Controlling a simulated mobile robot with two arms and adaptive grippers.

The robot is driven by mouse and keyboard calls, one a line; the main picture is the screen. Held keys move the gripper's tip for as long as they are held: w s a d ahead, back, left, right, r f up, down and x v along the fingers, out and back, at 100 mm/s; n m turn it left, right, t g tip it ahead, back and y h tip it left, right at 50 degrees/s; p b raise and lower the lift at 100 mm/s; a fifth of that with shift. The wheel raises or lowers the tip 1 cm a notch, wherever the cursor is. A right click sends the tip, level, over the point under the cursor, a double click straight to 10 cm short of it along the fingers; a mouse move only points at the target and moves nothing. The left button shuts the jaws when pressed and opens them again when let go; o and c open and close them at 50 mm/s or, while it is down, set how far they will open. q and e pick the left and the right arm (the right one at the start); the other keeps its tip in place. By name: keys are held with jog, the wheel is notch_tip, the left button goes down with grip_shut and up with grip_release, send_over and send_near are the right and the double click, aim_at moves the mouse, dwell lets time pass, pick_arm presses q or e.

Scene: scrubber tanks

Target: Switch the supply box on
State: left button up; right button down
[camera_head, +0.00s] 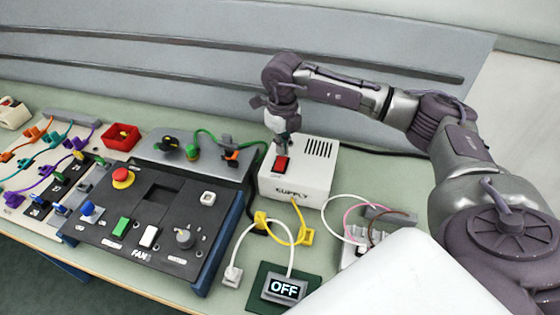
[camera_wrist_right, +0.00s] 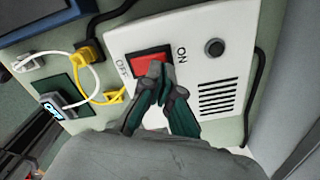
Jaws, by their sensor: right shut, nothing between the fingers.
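The supply box (camera_head: 312,178) is a white box with "SUPPLY" on its front, standing on the bench right of centre. Its red rocker switch (camera_head: 281,164) is on top, and it also shows in the wrist view (camera_wrist_right: 147,63) between the labels OFF and ON. My right gripper (camera_head: 283,143) is shut and empty, pointing down at the switch. In the wrist view its fingertips (camera_wrist_right: 160,72) overlap the switch's ON side; I cannot tell whether they touch. A small display (camera_head: 285,288) in front of the box reads OFF. My left gripper is not in view.
A dark control panel (camera_head: 150,215) with a red button and a fan switch lies left of the box. Yellow and white cables (camera_head: 303,228) run in front of it. A grey wall panel (camera_head: 200,70) stands behind. A red tray (camera_head: 121,137) sits at the back left.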

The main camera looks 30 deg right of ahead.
aim_at(282, 158)
jog(key=shift+f+b, duration=0.95)
jog(key=shift+f, duration=0.3)
dwell(1.0)
jog(key=shift+r+p, duration=2.2)
jog(key=shift+r, duration=1.4)
jog(key=shift+f, duration=0.1)
